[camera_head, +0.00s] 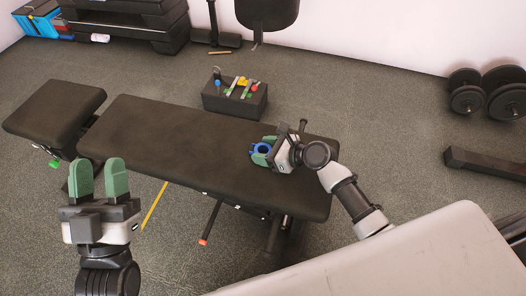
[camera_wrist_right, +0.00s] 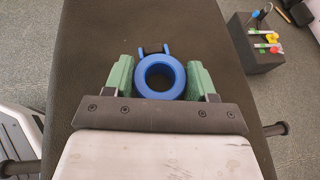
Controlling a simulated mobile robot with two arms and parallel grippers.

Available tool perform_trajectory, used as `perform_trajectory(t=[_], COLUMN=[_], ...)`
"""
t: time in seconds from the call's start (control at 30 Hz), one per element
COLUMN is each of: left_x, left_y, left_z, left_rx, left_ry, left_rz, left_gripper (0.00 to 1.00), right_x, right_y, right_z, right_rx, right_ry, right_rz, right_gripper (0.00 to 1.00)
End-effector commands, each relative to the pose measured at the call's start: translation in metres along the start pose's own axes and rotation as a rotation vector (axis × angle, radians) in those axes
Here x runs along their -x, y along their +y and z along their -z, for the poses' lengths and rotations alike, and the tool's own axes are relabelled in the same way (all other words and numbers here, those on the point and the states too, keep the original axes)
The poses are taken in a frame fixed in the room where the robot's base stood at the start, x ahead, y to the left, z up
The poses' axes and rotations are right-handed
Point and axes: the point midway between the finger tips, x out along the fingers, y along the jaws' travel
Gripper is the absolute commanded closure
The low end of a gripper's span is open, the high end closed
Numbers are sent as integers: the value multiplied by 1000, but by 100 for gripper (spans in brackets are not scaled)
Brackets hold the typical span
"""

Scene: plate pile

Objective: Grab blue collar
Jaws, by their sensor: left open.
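The blue collar (camera_wrist_right: 137,76) is a thick ring with two small prongs and a dark part between them. In the right wrist view it lies between the two green fingers of my right gripper (camera_wrist_right: 160,80). The fingers flank it closely; I cannot tell whether they press on it. In the head view the collar (camera_head: 254,155) shows at the fingertips of my right gripper (camera_head: 263,152), over the right part of the black bench (camera_head: 165,130). My left gripper (camera_head: 100,178) is open and empty, in front of the bench's left part.
A dark box (camera_head: 232,103) with small coloured items stands on the floor behind the bench. Dumbbells (camera_head: 467,98) lie at the right. A pale surface (camera_head: 420,255) fills the lower right. The bench's middle is bare.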

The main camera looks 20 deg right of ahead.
Motion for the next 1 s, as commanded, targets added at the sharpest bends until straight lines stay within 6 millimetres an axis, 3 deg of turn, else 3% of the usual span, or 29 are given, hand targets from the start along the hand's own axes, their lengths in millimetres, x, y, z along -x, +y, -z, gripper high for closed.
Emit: perform_trajectory(t=[0.03, 0.17, 0.57, 0.77, 1.0], left_x=[0, 0, -1, 0, 12], left_y=[0, 0, 0, -3, -10], left_z=[0, 0, -2, -18, -50], left_rx=[0, 0, -1, -6, -18], left_ry=[-1, -1, -20, -160, -464], left_rz=[0, 0, 1, 7, 23], left_gripper=[57, 57, 57, 57, 57], right_x=[0, 0, 1, 5, 12], right_y=[0, 0, 0, 0, 0], right_z=[0, 0, -3, -11, -31], right_rx=[0, 0, 0, 0, 2], right_ry=[0, 0, -1, -2, -2], right_rz=[0, 0, 0, 0, 0], right_gripper=[52, 72, 72, 72, 72])
